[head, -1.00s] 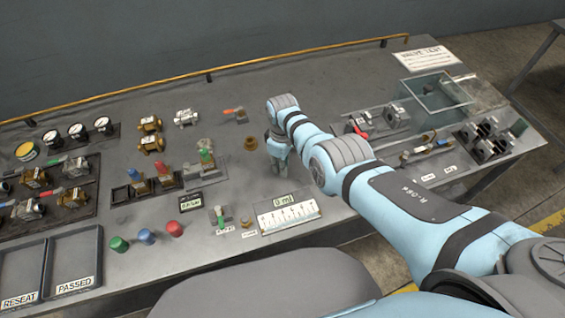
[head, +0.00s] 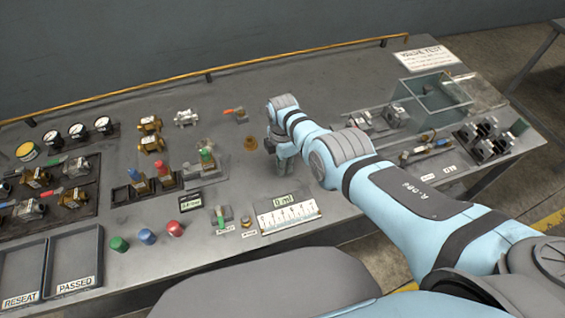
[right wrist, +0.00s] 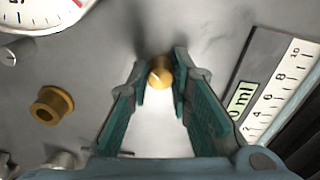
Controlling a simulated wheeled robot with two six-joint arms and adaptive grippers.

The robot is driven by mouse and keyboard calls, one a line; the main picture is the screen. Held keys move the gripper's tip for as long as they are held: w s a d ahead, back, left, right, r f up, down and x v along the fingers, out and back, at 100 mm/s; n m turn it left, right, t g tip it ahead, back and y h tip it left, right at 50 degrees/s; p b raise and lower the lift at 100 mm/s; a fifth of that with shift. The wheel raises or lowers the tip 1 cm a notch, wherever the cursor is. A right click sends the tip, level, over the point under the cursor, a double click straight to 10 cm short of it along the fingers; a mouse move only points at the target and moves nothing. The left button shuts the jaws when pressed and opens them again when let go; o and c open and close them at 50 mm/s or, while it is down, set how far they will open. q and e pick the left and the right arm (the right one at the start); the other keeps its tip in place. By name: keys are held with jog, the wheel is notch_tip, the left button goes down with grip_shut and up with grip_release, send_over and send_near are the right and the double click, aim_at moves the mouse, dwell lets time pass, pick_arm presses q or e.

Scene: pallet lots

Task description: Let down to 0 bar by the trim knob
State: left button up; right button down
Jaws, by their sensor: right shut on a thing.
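My right gripper (head: 270,147) reaches down onto the bench right of the middle in the head view. In the right wrist view, its fingertips (right wrist: 160,76) are shut on a small round brass knob (right wrist: 160,70), seen end-on. The arm and fingers hide this knob in the head view. A small bar display (head: 188,199) stands on the bench left of the gripper; its digits are too small to read surely. Part of a white dial (right wrist: 38,12) shows in the right wrist view's upper left corner. My left gripper is not in view.
A brass ring fitting (right wrist: 51,105) stands apart from the fingers. A valve with a green handle (head: 206,156) is left of the gripper. An ml scale (head: 288,215) lies in front of it. A glass tank (head: 435,97) and black holders stand to the right.

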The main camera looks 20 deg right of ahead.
jog(key=n, duration=0.5)
jog(key=shift+s+a+f+n, duration=0.1)
jog(key=shift+f+n, duration=0.05)
jog(key=shift+n, duration=0.25)
dwell(0.3)
jog(key=c, duration=1.4)
grip_release()
jog(key=shift+c, duration=0.2)
